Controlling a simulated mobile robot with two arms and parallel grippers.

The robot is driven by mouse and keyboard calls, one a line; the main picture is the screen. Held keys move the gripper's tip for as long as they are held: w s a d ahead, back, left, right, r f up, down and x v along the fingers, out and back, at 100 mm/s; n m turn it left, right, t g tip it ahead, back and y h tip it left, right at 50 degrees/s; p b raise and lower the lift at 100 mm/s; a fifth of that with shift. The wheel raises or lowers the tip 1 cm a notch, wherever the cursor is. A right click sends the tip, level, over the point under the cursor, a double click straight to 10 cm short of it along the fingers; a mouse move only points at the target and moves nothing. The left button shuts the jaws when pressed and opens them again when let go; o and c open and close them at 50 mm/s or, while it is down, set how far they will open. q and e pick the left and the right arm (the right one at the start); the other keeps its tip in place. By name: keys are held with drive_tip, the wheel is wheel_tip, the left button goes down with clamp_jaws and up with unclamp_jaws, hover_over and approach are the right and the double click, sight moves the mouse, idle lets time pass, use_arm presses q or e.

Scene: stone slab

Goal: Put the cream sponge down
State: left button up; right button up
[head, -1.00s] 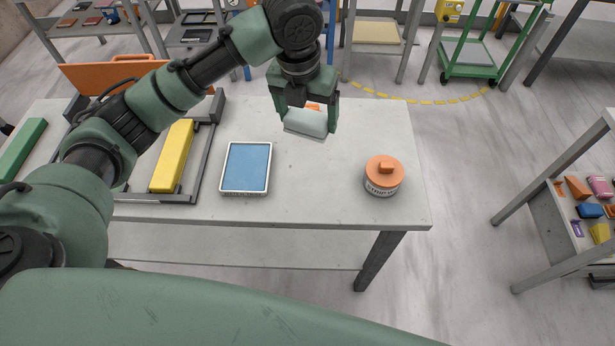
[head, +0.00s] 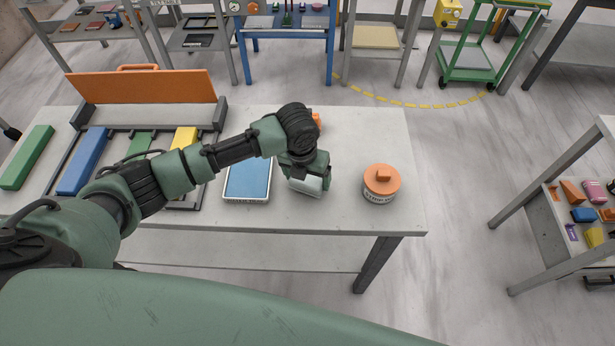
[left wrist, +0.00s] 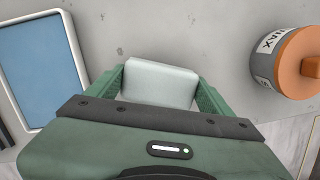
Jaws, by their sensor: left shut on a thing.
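The cream sponge (head: 307,186), a pale, almost white block, is between the fingers of my left gripper (head: 308,184). In the left wrist view the sponge (left wrist: 160,82) sits between the two green fingers of the gripper (left wrist: 161,88), which is shut on it. The sponge is low over the light grey stone slab (head: 335,215), between the blue-topped tray and the orange-lidded jar. I cannot tell whether it touches the slab. My gripper hides part of it. My right gripper is not in view.
The white-rimmed blue tray (head: 247,180) is close on the left. The jar (head: 381,184) stands on the right. An orange thing (head: 316,120) is partly hidden behind my arm. A frame with coloured bars (head: 84,160) is further left. The slab's front strip is bare.

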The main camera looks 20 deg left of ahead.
sight(303, 183)
use_arm(q)
drive_tip(key=shift+f, duration=0.45)
drive_tip(key=shift+f, duration=0.1)
drive_tip(key=o, duration=1.8)
drive_tip(key=r, duration=0.4)
drive_tip(key=s+r+b, duration=0.1)
drive_tip(key=r, duration=0.7)
drive_tip(key=shift+s+a+b, duration=0.25)
drive_tip(key=shift+s+b, duration=0.15)
